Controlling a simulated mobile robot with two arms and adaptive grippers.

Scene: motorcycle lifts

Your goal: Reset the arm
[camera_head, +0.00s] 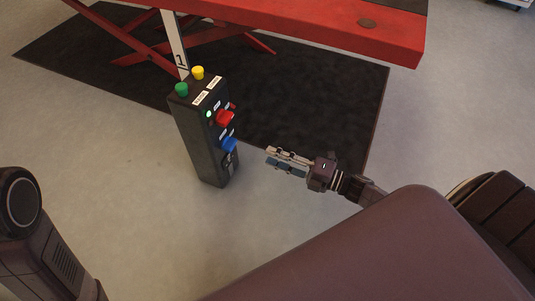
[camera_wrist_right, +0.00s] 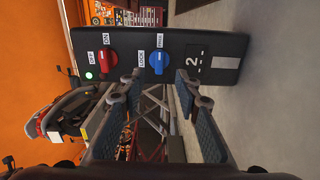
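My right gripper (camera_head: 270,156) reaches in from the right in the head view, short of the black control box (camera_head: 199,138) and apart from it. In the right wrist view its two fingers (camera_wrist_right: 159,84) stand apart with nothing between them, facing the box (camera_wrist_right: 212,43). The box carries a red OFF/ON knob (camera_wrist_right: 107,61), a blue LOCK/FREE knob (camera_wrist_right: 159,62) and a lit green lamp (camera_wrist_right: 89,75). The blue knob shows just beyond the gap between the fingertips. Part of my left arm is at the lower left; its gripper is out of view.
The box has green (camera_head: 181,90) and yellow (camera_head: 198,73) buttons on top. A red lift (camera_head: 380,32) stands behind it, above a black mat (camera_head: 320,105). Pale floor (camera_head: 130,180) is clear to the left of the box.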

